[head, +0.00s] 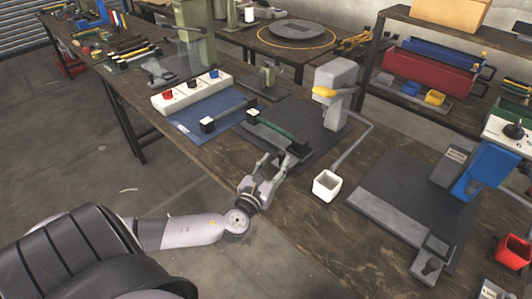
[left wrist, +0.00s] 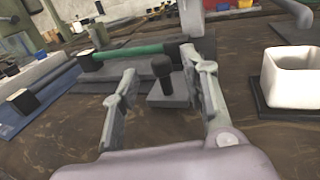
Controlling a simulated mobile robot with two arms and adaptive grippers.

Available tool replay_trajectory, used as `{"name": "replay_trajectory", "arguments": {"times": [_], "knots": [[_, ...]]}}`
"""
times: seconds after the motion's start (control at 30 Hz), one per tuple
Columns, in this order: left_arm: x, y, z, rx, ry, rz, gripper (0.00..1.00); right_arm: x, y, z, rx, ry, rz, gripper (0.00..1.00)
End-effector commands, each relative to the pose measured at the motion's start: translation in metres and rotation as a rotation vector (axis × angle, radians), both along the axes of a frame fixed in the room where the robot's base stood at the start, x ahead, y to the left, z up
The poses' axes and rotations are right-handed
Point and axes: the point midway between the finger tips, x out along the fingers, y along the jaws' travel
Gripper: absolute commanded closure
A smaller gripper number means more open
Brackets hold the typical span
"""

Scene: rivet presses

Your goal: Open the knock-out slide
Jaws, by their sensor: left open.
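A grey slide block with an upright black knob (left wrist: 164,75) sits at the table-side end of a press in the left wrist view. I take this for the knock-out slide. My left gripper (head: 273,162) is open at the front edge of the bench, pointing at the slide. In the left wrist view its fingers (left wrist: 167,82) stand apart on either side of the knob, nearer the camera; contact cannot be told. My right gripper is not in view.
A white square cup (head: 327,187) stands right of my left gripper. The grey press (head: 336,85) with a yellow part rises behind. A blue press (head: 482,172) stands right.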

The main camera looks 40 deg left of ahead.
Motion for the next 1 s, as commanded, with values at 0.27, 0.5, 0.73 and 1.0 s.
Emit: {"name": "replay_trajectory", "arguments": {"times": [0.27,0.5,0.73,1.0], "knots": [[-0.051,-0.012,-0.001,0.001,0.002,0.001,0.59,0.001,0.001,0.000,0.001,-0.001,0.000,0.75],[-0.065,-0.015,0.000,0.001,-0.001,0.001,0.59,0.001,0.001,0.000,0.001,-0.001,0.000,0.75],[-0.065,-0.015,0.001,0.000,-0.002,0.001,0.59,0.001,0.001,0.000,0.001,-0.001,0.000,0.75],[-0.065,-0.015,0.000,0.000,-0.001,0.001,0.59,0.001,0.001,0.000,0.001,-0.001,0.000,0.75]]}}
